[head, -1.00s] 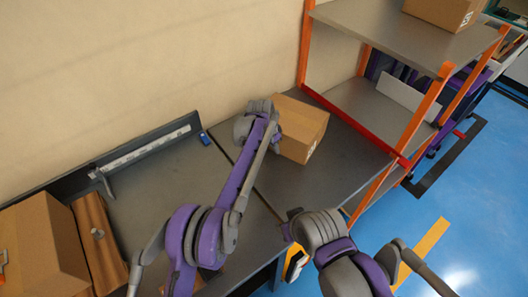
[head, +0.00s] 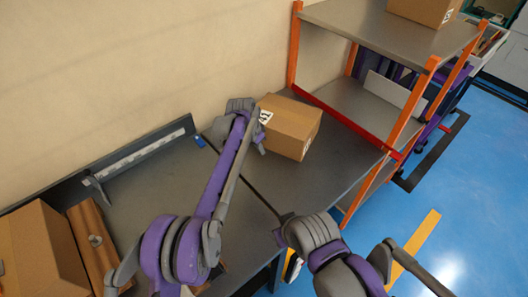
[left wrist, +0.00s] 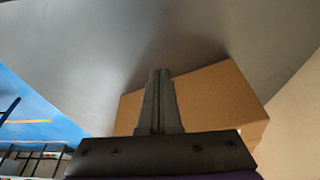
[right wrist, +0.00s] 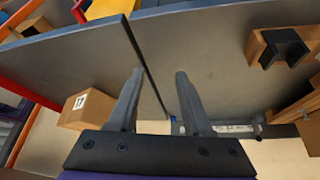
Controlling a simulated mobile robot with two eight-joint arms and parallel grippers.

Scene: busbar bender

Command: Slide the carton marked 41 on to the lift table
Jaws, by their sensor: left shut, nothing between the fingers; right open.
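A brown carton (head: 292,128) sits on the right-hand grey tabletop (head: 325,172), right of the seam between two tabletops. It bears white labels, whose numbers I cannot read surely. My left gripper (head: 258,145) is shut and empty at the carton's left side. In the left wrist view, its closed fingers (left wrist: 160,75) overlap the carton (left wrist: 215,100); I cannot tell whether they touch. My right gripper (right wrist: 160,73) is open and empty near the tables' front edge. The right wrist view also shows the carton (right wrist: 84,110) with a labelled face.
An orange-posted shelf rack (head: 410,97) stands right of the tabletop, with a red bar at its near edge. Another carton (head: 425,10) is on its top shelf. A large carton (head: 38,250) stands at left. The left tabletop (head: 150,190) is mostly clear, with a rail behind.

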